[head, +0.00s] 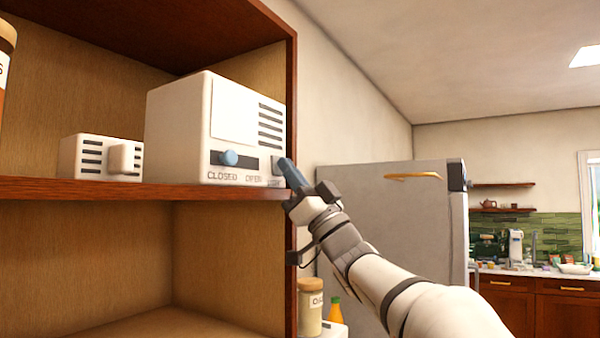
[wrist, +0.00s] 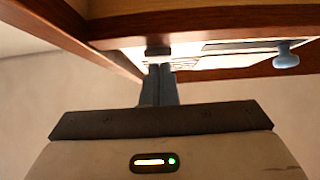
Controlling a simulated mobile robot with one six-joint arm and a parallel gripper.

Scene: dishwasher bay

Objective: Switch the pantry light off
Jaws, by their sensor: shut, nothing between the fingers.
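A white box (head: 190,130) with a vent and a printed panel stands on the shelf. Its front has a blue knob (head: 229,158) on a dark slot, at the CLOSED end of the CLOSED–OPEN marking; the knob also shows in the wrist view (wrist: 286,55). A small dark switch (wrist: 158,52) shows on the box in the wrist view, right at my fingertips. My gripper (head: 284,163) is shut and empty, its blue-grey fingers pointing up at the box's lower right front corner. The fingers partly cover a label there. I cannot tell whether they touch the switch or how it is set.
The wooden shelf board (head: 120,189) and the cabinet's right side post (head: 291,80) are close to my fingers. A smaller white vented box (head: 80,157) stands to the left. A jar (head: 311,305) and a grey fridge (head: 385,200) are beyond my arm.

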